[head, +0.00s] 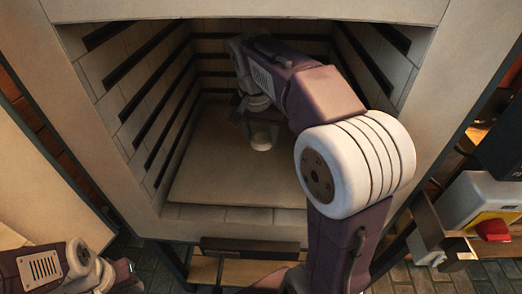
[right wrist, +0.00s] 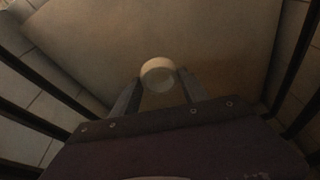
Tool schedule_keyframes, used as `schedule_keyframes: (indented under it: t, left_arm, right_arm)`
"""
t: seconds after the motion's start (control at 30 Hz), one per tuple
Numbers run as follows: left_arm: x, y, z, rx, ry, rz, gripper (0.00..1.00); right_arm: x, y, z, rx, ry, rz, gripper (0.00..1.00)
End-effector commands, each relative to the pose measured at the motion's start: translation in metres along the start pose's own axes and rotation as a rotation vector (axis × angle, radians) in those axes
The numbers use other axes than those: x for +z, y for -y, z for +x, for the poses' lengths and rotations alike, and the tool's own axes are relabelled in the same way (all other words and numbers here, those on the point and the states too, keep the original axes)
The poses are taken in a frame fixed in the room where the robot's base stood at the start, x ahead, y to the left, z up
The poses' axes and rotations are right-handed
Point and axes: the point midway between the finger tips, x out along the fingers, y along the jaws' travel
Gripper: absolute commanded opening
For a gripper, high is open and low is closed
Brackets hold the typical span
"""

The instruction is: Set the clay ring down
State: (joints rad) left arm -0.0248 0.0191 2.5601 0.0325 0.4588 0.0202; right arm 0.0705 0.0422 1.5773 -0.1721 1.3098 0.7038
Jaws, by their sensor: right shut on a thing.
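The clay ring (head: 261,141) is a small, pale, round piece inside the kiln, over the kiln shelf (head: 215,180). My right gripper (head: 262,130) reaches down into the kiln and is shut on the ring. In the right wrist view the ring (right wrist: 158,72) sits between the two fingertips of the right gripper (right wrist: 158,82), with the bare shelf (right wrist: 215,45) behind it. I cannot tell whether the ring touches the shelf. My left arm shows at the bottom left, outside the kiln; the state of its gripper (head: 125,272) is unclear.
The kiln walls (head: 135,90) with dark grooves stand close on both sides and behind. The shelf is clear in front and to the left of the ring. The kiln's front sill (head: 235,230) lies below the opening. A box with a red knob (head: 492,230) stands outside right.

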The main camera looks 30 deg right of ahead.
Motion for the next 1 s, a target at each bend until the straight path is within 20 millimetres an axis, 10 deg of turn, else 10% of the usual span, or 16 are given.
schedule_keyframes:
  t: [0.4, 0.77, 0.8, 0.87, 1.0]
  left_arm:
    - [0.004, 0.001, 0.038, 0.0, 0.0, 0.0, 0.36]
    - [0.004, 0.001, 0.037, 0.0, -0.001, 0.0, 0.36]
    - [0.004, 0.001, 0.037, 0.0, -0.001, 0.0, 0.36]
    - [0.004, 0.001, 0.036, 0.0, 0.0, 0.0, 0.36]
    - [0.004, 0.001, 0.036, 0.0, 0.0, 0.0, 0.36]
  right_arm:
    - [0.014, 0.0, 0.052, 0.001, 0.0, 0.0, 0.12]
    - [0.011, 0.001, 0.052, 0.0, 0.0, 0.0, 0.12]
    - [0.011, 0.001, 0.052, 0.0, 0.0, 0.0, 0.57]
    - [0.011, 0.001, 0.052, 0.0, 0.0, 0.0, 0.74]
    - [0.011, 0.001, 0.052, 0.0, 0.0, 0.0, 0.74]
